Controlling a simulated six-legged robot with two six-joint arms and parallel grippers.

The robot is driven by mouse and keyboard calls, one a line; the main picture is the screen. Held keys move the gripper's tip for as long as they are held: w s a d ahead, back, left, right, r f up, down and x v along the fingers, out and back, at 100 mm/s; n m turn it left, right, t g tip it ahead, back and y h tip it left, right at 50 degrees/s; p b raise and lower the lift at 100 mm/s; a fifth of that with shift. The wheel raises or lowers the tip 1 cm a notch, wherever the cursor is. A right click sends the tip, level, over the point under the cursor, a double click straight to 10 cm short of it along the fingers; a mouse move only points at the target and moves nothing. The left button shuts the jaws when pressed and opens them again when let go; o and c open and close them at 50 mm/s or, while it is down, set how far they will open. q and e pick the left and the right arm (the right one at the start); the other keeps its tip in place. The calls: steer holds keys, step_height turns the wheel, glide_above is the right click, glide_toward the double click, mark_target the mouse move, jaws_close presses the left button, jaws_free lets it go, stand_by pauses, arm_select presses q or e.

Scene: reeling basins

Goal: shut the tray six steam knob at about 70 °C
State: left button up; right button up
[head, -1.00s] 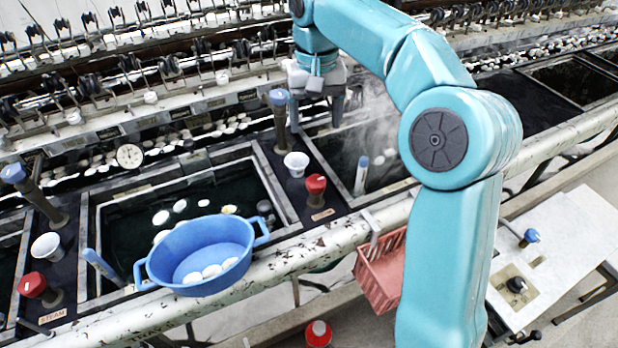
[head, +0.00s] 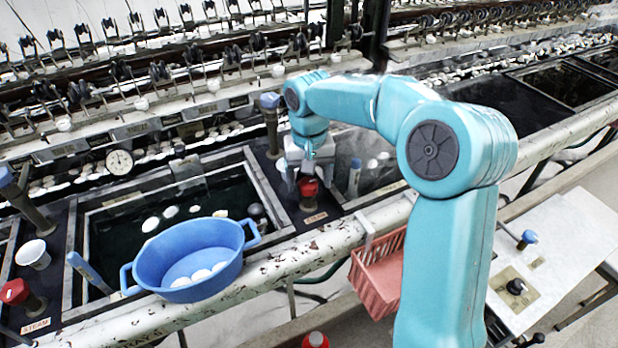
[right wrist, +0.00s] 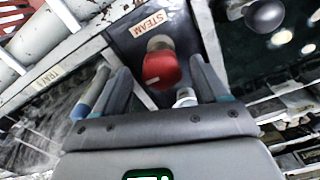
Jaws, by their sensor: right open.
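A red steam knob (head: 308,187) stands on the dark panel between two basins; in the right wrist view the red knob (right wrist: 162,70) sits beside a STEAM label (right wrist: 148,24). My right gripper (head: 304,183) is open at this knob. In the right wrist view the knob lies between the spread fingers of the gripper (right wrist: 160,82); I cannot tell whether they touch it. A tray label (right wrist: 48,78) is partly readable, its number is not. A round dial thermometer (head: 120,162) stands at the far-left basin edge; its reading is too small. My left gripper is out of view.
A second red knob (head: 15,291) is at far left. A blue basin (head: 190,272) with white cocoons rests on the front rail. A blue-topped lever (head: 270,118) stands close behind my gripper. A red basket (head: 378,272) hangs from the rail. Haze (right wrist: 38,118) hangs over one basin.

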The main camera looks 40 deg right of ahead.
steer(key=shift+w+f, duration=0.1)
steer(key=shift+w, duration=0.1)
steer(key=c, duration=1.1)
steer(key=shift+o, duration=0.2)
steer(key=shift+m, duration=0.3)
steer(key=m, duration=0.3)
steer(key=shift+d+m+p, duration=0.1)
steer(key=shift+m+p, duration=0.2)
steer(key=shift+p, duration=0.05)
steer(key=shift+m, duration=2.3)
